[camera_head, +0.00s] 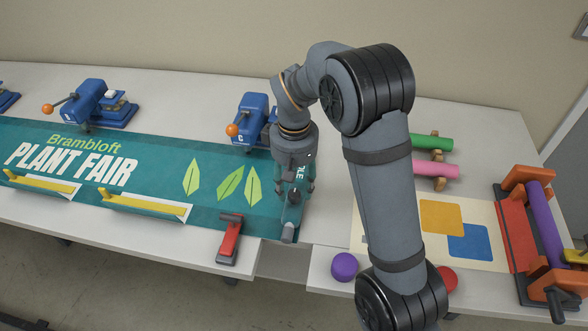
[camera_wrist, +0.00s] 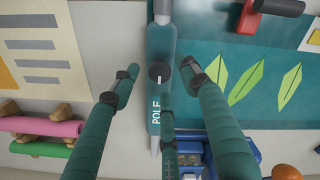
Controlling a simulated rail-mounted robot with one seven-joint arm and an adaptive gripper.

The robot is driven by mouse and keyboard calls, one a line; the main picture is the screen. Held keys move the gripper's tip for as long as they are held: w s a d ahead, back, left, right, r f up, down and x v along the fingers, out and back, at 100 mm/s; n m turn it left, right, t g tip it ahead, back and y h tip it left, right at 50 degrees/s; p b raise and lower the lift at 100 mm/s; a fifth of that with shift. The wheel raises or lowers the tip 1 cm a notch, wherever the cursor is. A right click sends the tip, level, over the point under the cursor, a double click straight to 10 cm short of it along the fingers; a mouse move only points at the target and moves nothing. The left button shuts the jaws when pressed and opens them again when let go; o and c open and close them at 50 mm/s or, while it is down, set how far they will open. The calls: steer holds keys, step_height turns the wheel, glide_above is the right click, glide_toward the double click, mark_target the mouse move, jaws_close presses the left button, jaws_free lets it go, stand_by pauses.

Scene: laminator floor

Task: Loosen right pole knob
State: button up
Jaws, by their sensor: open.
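The pole clamp (camera_wrist: 161,42), a narrow teal bar marked "POLE", lies along the right end of the green banner (camera_head: 150,185). A small round black knob (camera_wrist: 159,73) with a pale line on its face sits on this bar in the wrist view. My gripper (camera_wrist: 160,85) is open above the bar, its teal fingers spread on either side of the knob with gaps between them and it. In the head view my gripper (camera_head: 293,188) hangs pointing down over the bar and hides much of it, so I cannot make out the knob there.
A blue clamp (camera_head: 250,115) stands behind the banner. Right are pink (camera_head: 435,170) and green (camera_head: 430,143) rolls, a purple ball (camera_head: 344,267) and an orange roller frame (camera_head: 527,176). A gap separates the tables in front.

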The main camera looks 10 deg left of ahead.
mark_target(294, 193)
step_height(294, 193, up, 10)
stand_by(0.3)
stand_by(0.3)
step_height(294, 193, down, 12)
steer(key=shift+f, duration=0.1)
stand_by(0.5)
steer(key=shift+m, duration=0.3)
